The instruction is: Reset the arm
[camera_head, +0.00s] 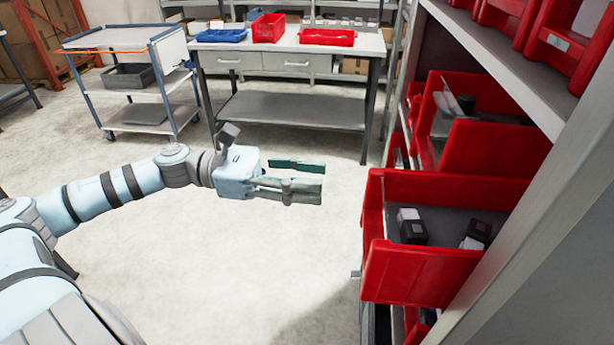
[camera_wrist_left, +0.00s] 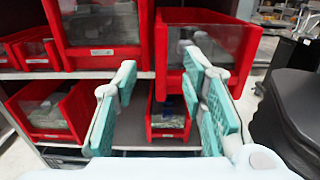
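My left arm (camera_head: 110,192) reaches out from the left in the head view. Its left gripper (camera_head: 318,179) is open and empty, held in free air to the left of the red bins. In the left wrist view the left gripper (camera_wrist_left: 160,85) also shows open, its teal finger pads apart with nothing between them. Beyond the fingers, a small red bin (camera_wrist_left: 167,134) stands on the shelf and holds something I cannot make out. My right gripper is in neither view.
A shelf rack on the right holds a red bin (camera_head: 420,278) with small black-and-white boxes (camera_head: 411,227), and another red bin (camera_head: 497,150) above it. A workbench (camera_head: 290,102) and a trolley (camera_head: 128,92) stand behind. Open floor lies below the arm.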

